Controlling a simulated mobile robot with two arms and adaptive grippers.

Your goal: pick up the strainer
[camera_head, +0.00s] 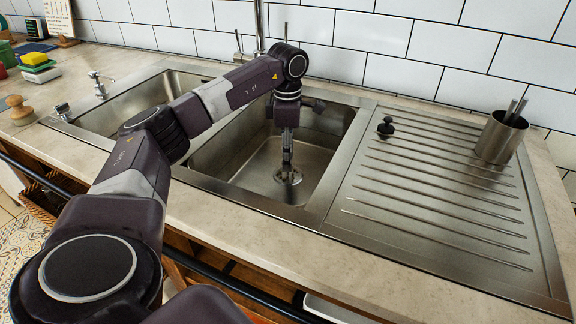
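A round metal drain piece, apparently the strainer (291,179), sits at the bottom of the right sink basin (240,172). My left arm comes in from the left and reaches down into this basin. My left gripper (287,167) points straight down just over the round piece and hides part of it. I cannot tell whether the fingers touch it, or whether they are open or shut. My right gripper is not in view.
A small black stopper-like object (386,127) and a metal cup with utensils (499,138) stand on the ribbed drainboard (440,190). A tap (259,25) rises behind the basin. Sponges (36,62) and a wooden-handled item (18,108) are at left.

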